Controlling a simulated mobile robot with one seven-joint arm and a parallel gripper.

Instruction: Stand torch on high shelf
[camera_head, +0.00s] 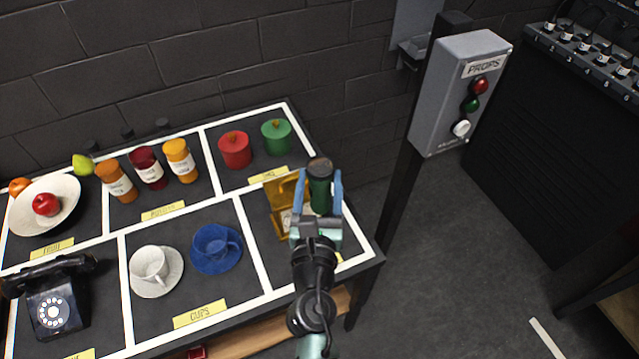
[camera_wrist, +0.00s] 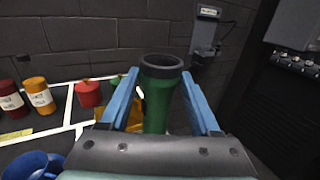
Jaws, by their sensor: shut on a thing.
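A green torch with a dark head (camera_head: 319,184) stands upright between the blue fingers of my gripper (camera_head: 320,192), over the right end of the props table. In the wrist view the torch (camera_wrist: 158,95) sits between both fingers, its dark round rim on top. My gripper is shut on it. Its lower end is hidden by the gripper, so I cannot tell whether it touches the table. I cannot make out a high shelf in either view.
A golden box (camera_head: 278,195) lies beside the torch. A PROPS button box (camera_head: 460,95) stands on a post at right.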

